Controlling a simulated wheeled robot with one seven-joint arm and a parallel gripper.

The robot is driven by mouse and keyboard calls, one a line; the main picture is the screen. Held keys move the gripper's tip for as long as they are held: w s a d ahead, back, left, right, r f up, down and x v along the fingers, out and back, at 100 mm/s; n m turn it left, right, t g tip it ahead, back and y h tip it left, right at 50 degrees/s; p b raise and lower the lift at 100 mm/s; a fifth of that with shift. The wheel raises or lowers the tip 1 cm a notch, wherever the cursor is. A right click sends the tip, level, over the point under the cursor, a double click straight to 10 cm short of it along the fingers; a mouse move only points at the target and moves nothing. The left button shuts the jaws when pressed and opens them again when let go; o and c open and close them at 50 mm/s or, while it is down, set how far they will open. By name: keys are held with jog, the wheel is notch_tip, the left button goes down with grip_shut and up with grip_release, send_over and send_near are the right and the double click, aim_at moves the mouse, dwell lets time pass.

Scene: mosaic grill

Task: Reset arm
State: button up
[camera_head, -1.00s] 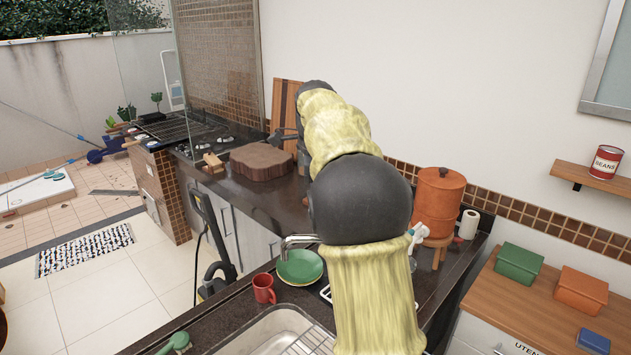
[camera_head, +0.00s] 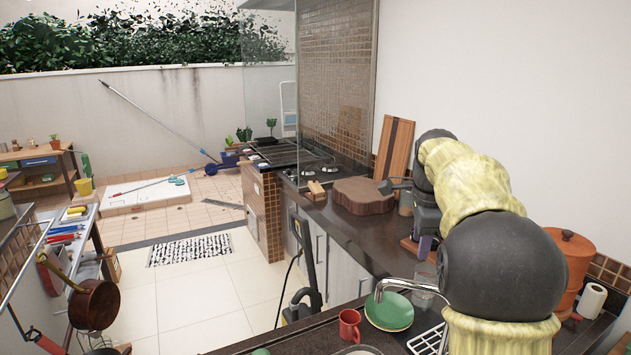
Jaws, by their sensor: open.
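My arm, in pale yellow sleeves with dark joints, rises at the right of the view and reaches away over the dark counter.
A red mug (camera_head: 349,325), green plate (camera_head: 389,311) and faucet (camera_head: 400,287) are near the arm's base. An orange pot (camera_head: 572,262) and paper roll (camera_head: 591,300) stand to its right. A glass screen (camera_head: 270,100) stands by the grill (camera_head: 285,153). Tiled floor lies open at left.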

jog(key=s+a+f+n, duration=0.4)
jog(key=s+f+n, duration=0.5)
jog(key=s+f, duration=0.2)
jog(key=s+a+f+n+b, duration=0.1)
jog(key=s+a+f+n, duration=0.4)
jog(key=s+f+n, duration=0.5)
notch_tip(320, 180, down, 2)
jog(key=shift+s+a+f+n+y, duration=0.1)
jog(key=shift+s+a+n+y, duration=0.15)
jog(key=shift+s, duration=0.75)
